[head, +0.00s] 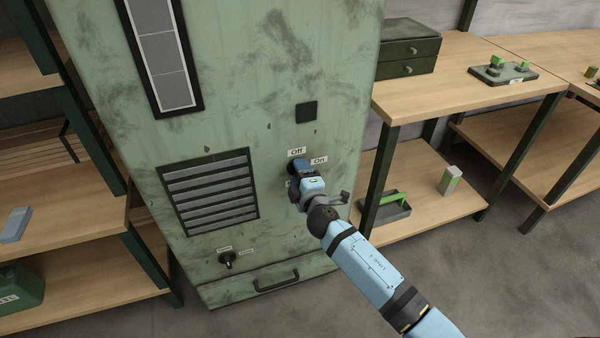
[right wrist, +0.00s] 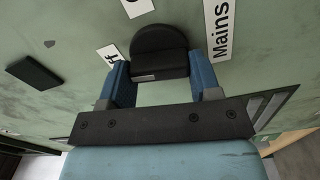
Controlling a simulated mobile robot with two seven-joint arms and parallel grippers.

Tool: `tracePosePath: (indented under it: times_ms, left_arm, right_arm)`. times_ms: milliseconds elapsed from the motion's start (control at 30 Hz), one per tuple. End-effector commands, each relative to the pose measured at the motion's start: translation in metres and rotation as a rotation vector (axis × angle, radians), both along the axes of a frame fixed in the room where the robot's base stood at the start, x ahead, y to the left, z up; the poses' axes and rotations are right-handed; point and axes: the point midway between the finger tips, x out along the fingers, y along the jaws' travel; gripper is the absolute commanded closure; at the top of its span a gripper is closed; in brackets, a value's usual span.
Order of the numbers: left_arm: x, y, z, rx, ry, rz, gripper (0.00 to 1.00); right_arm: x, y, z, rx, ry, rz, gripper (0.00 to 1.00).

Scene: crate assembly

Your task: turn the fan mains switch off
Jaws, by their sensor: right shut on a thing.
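The fan mains switch is a dark round knob (right wrist: 160,50) on the green cabinet (head: 285,100). In the right wrist view it sits between the two blue fingers of my right gripper (right wrist: 163,80), which is shut on it. In the head view the right gripper (head: 299,168) covers most of the knob. An Off label (head: 297,151) and an On label (head: 319,160) are beside it. A Mains label (right wrist: 221,25) shows in the wrist view, partly cut off. Which label the knob points to I cannot tell. My left gripper is not in view.
A smaller black switch (head: 227,259) is lower left on the cabinet, above a drawer handle (head: 276,280). A louvred vent (head: 210,193) is left of the gripper. Wooden shelves stand on both sides. A grey tray with a green handle (head: 393,210) sits on the right lower shelf.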

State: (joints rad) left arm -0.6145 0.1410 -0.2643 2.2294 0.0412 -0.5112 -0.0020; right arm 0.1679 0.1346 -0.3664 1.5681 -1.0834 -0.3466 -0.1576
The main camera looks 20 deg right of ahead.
Motion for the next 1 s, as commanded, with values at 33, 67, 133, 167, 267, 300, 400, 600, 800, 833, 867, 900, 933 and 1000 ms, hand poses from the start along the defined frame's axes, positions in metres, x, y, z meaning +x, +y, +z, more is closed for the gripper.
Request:
tracePosePath:
  times_ms: [33,67,133,167,267,300,400,600,800,833,867,900,933,1000]
  left_arm:
    - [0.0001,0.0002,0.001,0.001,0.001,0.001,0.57]
    - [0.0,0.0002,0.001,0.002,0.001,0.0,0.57]
    - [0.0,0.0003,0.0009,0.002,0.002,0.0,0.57]
    - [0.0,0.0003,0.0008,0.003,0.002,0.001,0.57]
    - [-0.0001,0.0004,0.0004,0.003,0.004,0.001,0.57]
    - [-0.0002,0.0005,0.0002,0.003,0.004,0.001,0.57]
    - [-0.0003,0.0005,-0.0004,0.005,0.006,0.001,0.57]
    - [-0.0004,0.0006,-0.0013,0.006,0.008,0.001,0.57]
    - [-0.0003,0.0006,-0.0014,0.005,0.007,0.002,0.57]
    - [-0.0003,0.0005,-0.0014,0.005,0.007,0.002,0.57]
    - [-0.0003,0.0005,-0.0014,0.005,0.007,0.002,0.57]
    - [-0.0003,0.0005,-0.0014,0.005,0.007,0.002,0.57]
    - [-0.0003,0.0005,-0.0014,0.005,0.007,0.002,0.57]
    - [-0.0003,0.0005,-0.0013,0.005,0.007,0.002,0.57]
  right_arm:
    - [0.001,-0.0005,0.0025,-0.03,-0.004,-0.001,0.66]
    - [0.001,-0.0005,0.0025,-0.046,-0.004,-0.001,0.66]
    - [0.001,-0.0005,0.0022,-0.082,-0.006,-0.001,0.66]
    - [0.0011,-0.0005,0.0022,-0.095,-0.006,-0.001,0.66]
    - [0.0011,-0.0007,0.002,-0.13,-0.008,-0.002,0.66]
    - [0.0011,-0.0007,0.0019,-0.142,-0.009,-0.002,0.66]
    - [0.0012,-0.0007,0.0017,-0.162,-0.009,-0.002,0.66]
    - [0.0013,-0.0008,0.0017,-0.179,-0.01,-0.002,0.66]
    - [0.0013,-0.0009,0.0018,-0.18,-0.01,-0.002,0.66]
    - [0.0013,-0.0009,0.0018,-0.18,-0.01,-0.002,0.66]
    - [0.0013,-0.0009,0.0018,-0.18,-0.01,-0.002,0.66]
    - [0.0014,-0.001,0.0019,-0.18,-0.011,-0.002,0.66]
    - [0.0014,-0.001,0.0019,-0.18,-0.011,-0.002,0.38]
    - [0.0012,-0.0008,0.0016,-0.18,-0.01,-0.002,0.22]
